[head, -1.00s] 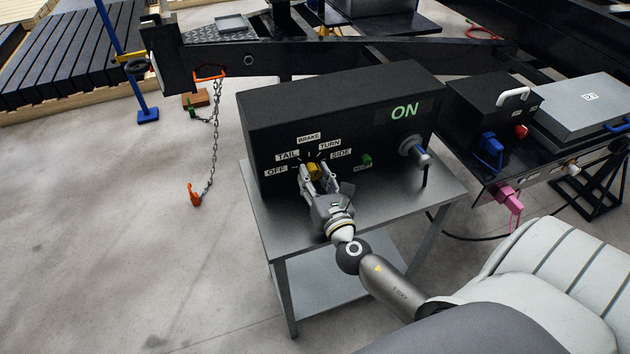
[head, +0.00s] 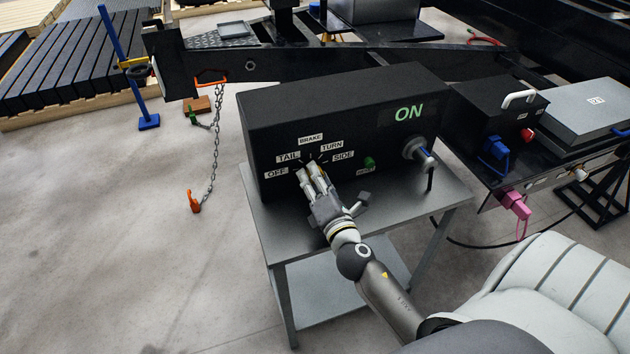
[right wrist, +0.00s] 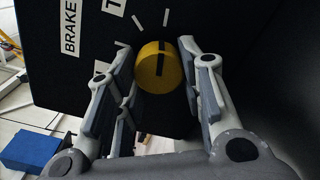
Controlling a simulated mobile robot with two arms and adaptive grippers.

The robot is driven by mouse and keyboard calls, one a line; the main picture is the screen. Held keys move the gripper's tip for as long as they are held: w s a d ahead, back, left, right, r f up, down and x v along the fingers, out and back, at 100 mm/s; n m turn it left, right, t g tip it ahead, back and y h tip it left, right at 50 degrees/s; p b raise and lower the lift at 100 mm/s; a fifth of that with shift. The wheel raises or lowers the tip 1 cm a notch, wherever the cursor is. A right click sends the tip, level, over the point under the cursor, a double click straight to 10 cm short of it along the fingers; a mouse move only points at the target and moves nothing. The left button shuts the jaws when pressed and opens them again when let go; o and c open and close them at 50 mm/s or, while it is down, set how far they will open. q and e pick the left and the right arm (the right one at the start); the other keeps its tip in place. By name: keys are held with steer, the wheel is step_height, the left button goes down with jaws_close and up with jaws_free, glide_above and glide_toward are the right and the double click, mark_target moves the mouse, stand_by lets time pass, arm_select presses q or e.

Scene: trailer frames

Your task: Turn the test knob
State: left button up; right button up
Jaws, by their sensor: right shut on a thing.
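The test knob is a round yellow knob (right wrist: 149,75) with a dark stripe across its face, on the front of a black test box (head: 280,125). In the right wrist view it sits between both fingers of my right gripper (right wrist: 160,80). In the head view the right gripper (head: 312,170) is at the box front and hides most of the knob. It is shut on the knob. Labels OFF, TAIL, BRAKE, TURN and SIDE fan around the knob. A green ON display (head: 408,114) is lit. My left gripper is not in view.
The box stands on a grey metal table (head: 400,203). A green button (head: 369,163) and a round connector with a blue part (head: 419,151) are right of the knob. A black trailer frame (head: 330,62) runs behind. Floor at the left is mostly clear.

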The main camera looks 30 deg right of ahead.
steer(key=shift+m, duration=0.5)
steer(key=o, duration=1)
steer(key=shift+v, duration=3.8)
steer(key=shift+f, duration=0.1)
